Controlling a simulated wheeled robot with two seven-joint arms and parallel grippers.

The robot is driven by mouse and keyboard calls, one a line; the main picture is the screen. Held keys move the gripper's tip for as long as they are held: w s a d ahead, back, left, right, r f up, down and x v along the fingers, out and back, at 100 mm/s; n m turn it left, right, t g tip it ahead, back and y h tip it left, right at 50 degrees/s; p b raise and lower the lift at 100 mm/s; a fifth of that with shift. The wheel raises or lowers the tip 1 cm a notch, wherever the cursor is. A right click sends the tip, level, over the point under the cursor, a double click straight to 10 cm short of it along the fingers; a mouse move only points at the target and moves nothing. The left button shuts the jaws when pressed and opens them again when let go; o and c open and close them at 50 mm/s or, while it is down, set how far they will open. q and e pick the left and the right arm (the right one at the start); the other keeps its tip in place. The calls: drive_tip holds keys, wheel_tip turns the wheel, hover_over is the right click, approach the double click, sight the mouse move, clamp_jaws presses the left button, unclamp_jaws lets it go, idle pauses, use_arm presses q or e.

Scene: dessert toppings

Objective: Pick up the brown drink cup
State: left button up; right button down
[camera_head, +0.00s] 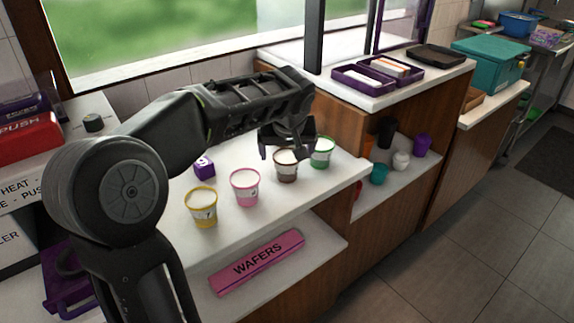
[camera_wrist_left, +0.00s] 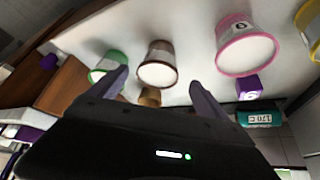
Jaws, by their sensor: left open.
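The brown cup (camera_head: 286,166) stands upright on the white counter, between the pink cup (camera_head: 245,187) and the green cup (camera_head: 322,152). My left gripper (camera_head: 288,152) is open just above and behind the brown cup, and partly overlaps it in the head view. In the left wrist view the brown cup (camera_wrist_left: 158,66) lies ahead of the gap between the two open fingers (camera_wrist_left: 158,90), with the green cup (camera_wrist_left: 108,66) by the left finger and the pink cup (camera_wrist_left: 245,45) to the right. My right gripper is not in view.
A yellow cup (camera_head: 202,206) stands at the near left of the row. A small purple box (camera_head: 204,167) lies behind the cups. A pink wafers box (camera_head: 257,262) is on the lower shelf. The wooden partition (camera_head: 337,113) rises beside the green cup.

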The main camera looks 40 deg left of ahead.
sight(287, 156)
use_arm(q)
drive_tip(key=shift+w+p+x, duration=0.2)
drive_tip(key=shift+p+x, duration=0.2)
drive_tip(key=shift+x, duration=2.3)
drive_tip(key=shift+r, duration=0.15)
drive_tip(key=shift+c, duration=0.6)
drive_tip(key=c, duration=1.4)
wheel_tip(287, 156, up, 10)
drive_tip(key=shift+r, duration=0.1)
drive_tip(key=shift+c, duration=0.2)
